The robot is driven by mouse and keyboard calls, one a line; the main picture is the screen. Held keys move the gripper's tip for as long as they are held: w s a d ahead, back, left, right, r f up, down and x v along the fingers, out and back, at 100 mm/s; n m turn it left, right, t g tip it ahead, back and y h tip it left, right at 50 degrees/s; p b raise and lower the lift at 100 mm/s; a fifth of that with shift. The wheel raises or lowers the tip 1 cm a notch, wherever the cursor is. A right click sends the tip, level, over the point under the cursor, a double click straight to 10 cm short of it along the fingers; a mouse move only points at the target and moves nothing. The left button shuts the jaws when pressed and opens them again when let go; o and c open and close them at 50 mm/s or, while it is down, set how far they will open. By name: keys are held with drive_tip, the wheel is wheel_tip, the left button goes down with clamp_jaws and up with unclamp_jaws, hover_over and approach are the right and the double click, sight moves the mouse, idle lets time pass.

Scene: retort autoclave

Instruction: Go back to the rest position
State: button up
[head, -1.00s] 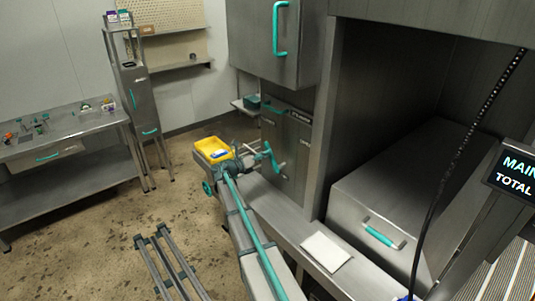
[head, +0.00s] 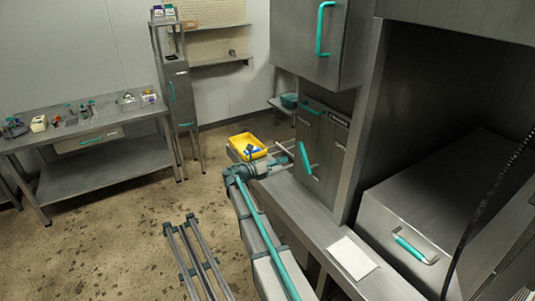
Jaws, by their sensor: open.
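I cannot make out my gripper in the head view. A long grey beam with a teal stripe (head: 268,235) runs from the bottom edge up to a grey and teal joint (head: 238,176). I cannot tell whether it is part of my arm. Just beyond the joint is a yellow tray (head: 238,140) with something blue in it (head: 252,151); whether the two touch is unclear. No held object is seen.
A steel table (head: 105,170) with small items stands at the left, beside a narrow steel stand (head: 182,100). At the right is a steel machine with a teal-handled box (head: 385,222) and a white sheet (head: 351,258). A grey frame (head: 199,262) stands on the open floor.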

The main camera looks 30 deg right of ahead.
drive_tip(key=s+a+f+m+g+y+b, duration=0.1)
drive_tip(key=s+a+f+m+y, duration=0.25)
drive_tip(key=s+f+m, duration=0.55)
drive_tip(key=s+a+f+m+g+y+b, duration=0.1)
drive_tip(key=s+a+f+m+y, duration=0.35)
drive_tip(key=f, duration=0.75)
drive_tip(key=s+a+f+m+g+y+b, duration=0.15)
drive_tip(key=s+a+f+m, duration=0.35)
drive_tip(key=s+f, duration=0.5)
drive_tip(key=s+a+f+m+g+y+b, duration=0.1)
drive_tip(key=s+a+f, duration=0.5)
drive_tip(key=s, duration=0.6)
drive_tip(key=s+a+f+m+g+y+b, duration=0.2)
drive_tip(key=s+a+f, duration=0.4)
drive_tip(key=s, duration=0.6)
drive_tip(key=s+a+f+m+g+y+b, duration=0.2)
drive_tip(key=s+f, duration=0.6)
drive_tip(key=s, duration=0.5)
drive_tip(key=a+m+y+b, duration=0.1)
drive_tip(key=a+m+y, duration=0.1)
drive_tip(key=a+y, duration=0.1)
drive_tip(key=shift+a+f+m, duration=0.3)
drive_tip(key=shift+a+m, duration=0.05)
drive_tip(key=shift+a, duration=0.4)
